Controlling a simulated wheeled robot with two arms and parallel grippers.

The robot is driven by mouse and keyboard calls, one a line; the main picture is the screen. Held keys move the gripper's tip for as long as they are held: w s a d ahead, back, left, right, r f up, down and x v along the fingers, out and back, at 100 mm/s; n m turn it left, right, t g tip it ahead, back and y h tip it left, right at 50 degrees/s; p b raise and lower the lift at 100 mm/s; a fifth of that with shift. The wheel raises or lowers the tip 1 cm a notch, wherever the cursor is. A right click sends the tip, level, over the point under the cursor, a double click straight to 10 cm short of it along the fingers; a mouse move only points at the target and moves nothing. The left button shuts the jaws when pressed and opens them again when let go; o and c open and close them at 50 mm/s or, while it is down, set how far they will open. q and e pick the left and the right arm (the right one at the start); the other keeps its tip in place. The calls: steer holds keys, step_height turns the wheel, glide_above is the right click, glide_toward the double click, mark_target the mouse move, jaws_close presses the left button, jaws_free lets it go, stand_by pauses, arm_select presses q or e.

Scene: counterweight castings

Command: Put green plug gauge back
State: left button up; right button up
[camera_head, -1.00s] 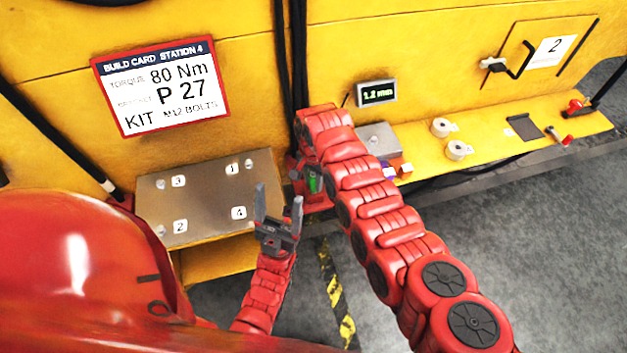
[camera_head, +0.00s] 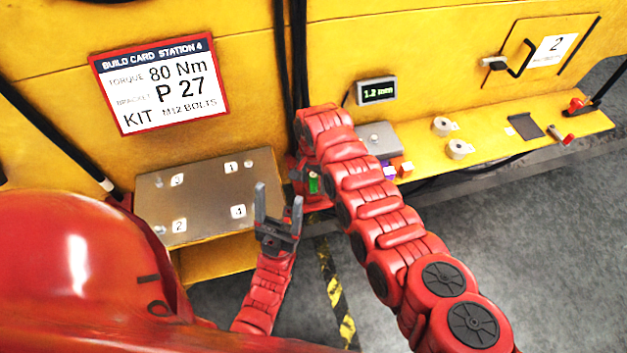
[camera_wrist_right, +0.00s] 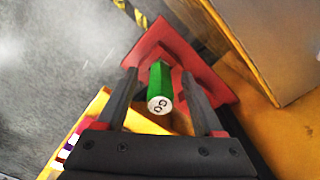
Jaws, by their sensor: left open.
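The green plug gauge (camera_wrist_right: 160,88) stands upright in a red holder (camera_wrist_right: 165,45) in the right wrist view, its white end marked GO facing the camera. My right gripper (camera_wrist_right: 159,78) is open, with one finger on each side of the gauge and visible gaps between. In the head view only a small part of the green gauge (camera_head: 313,185) shows; my right arm (camera_head: 370,200) hides much of the holder and gripper. My left gripper (camera_head: 279,200) is open and empty, in front of the metal plate's right edge.
A metal plate (camera_head: 205,200) with numbered labels and studs lies at the left. A yellow shelf (camera_head: 480,150) at the right carries a grey box (camera_head: 380,138), small coloured blocks, two pale rings (camera_head: 459,149) and a dark pad (camera_head: 525,126). A small display (camera_head: 377,91) reads 1.2 mm.

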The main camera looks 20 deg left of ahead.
steer(key=shift+w+r+b, duration=0.1)
steer(key=shift+r+b, duration=0.2)
steer(key=shift+r, duration=0.4)
step_height(320, 180, up, 6)
steer(key=shift+r+b, duration=0.1)
steer(key=shift+b, duration=1)
step_height(320, 180, up, 17)
steer(key=p, duration=0.5)
steer(key=shift+f, duration=0.2)
